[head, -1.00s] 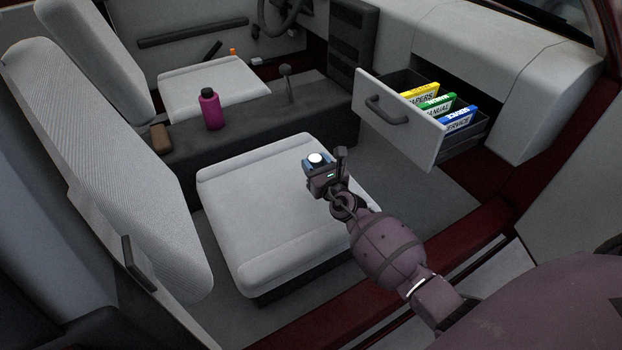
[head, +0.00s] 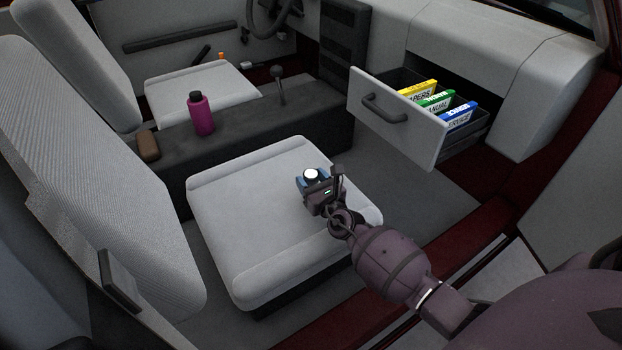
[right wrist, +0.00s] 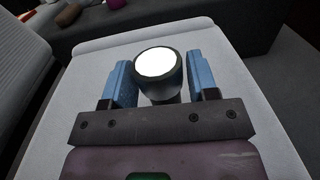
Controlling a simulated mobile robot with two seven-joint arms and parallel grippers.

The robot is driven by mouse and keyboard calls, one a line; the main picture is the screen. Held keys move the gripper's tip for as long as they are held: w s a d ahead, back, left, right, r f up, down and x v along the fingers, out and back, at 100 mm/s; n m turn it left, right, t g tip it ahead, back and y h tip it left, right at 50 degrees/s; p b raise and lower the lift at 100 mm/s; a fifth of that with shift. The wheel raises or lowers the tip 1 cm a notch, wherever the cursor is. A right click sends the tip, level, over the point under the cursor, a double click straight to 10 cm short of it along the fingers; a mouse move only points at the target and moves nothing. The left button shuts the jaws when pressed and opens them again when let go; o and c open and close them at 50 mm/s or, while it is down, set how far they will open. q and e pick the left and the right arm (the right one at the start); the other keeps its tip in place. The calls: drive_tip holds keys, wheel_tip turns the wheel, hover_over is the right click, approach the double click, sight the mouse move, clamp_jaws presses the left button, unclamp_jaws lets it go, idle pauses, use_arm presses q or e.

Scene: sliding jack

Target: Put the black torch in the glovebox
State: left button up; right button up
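The black torch (right wrist: 158,90) shows its bright white lens facing up in the right wrist view. In the head view the torch's lit lens (head: 311,174) and my right gripper (head: 315,182) are over the near seat. The gripper hides most of the torch's body. The glovebox (head: 403,130) is a pulled-out drawer at the right, with a dark handle on its pale front. The gripper is apart from it, lower and to its left. My left gripper is not in view.
Yellow, green and blue booklets (head: 436,101) stand in the glovebox. A magenta bottle (head: 201,115) and a brown object (head: 148,146) are on the dark console (head: 240,130). A gear lever (head: 280,85) rises from it. The near seat (head: 250,200) is otherwise clear.

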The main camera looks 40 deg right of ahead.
drive_tip(key=shift+o, duration=1.1)
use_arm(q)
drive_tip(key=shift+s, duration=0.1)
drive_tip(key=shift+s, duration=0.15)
use_arm(e)
drive_tip(key=shift+r, duration=0.1)
drive_tip(key=shift+s, duration=0.35)
use_arm(q)
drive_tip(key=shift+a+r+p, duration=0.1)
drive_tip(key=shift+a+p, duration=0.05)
drive_tip(key=shift+p, duration=0.45)
use_arm(e)
drive_tip(key=s, duration=0.6)
drive_tip(key=s+a, duration=0.1)
drive_tip(key=s, duration=0.3)
drive_tip(key=shift+f, duration=0.3)
